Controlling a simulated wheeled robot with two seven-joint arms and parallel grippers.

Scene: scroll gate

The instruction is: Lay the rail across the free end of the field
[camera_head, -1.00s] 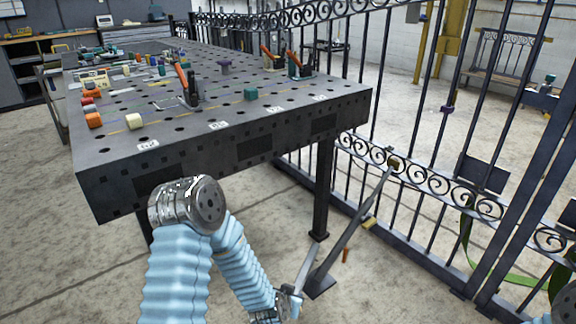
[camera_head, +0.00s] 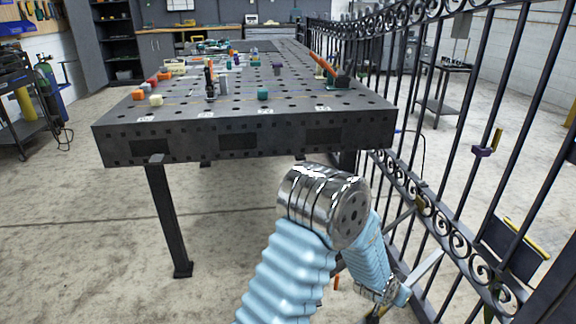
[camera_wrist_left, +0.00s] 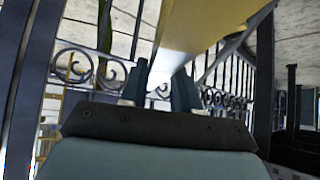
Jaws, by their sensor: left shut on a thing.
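My left gripper (camera_wrist_left: 168,92) is shut on a long flat bar, probably the rail (camera_wrist_left: 195,30), which looks pale yellow in the left wrist view. The bar runs from between the fingers to the top edge of that view. In the head view a light grey length of the rail (camera_head: 426,266) sticks up to the right from my left wrist, in front of the gate bars. My left fingertips are too small to make out there. My right gripper is not in view. I cannot tell which part is the field; an iron gate with scrolls (camera_head: 440,222) stands at right.
A dark perforated welding table (camera_head: 240,110) stands ahead, with clamps (camera_head: 326,72) and several coloured blocks on top. A slanted brace (camera_head: 402,218) leans at the gate. A dark trolley (camera_head: 18,115) is at far left. The floor left of my arm is clear.

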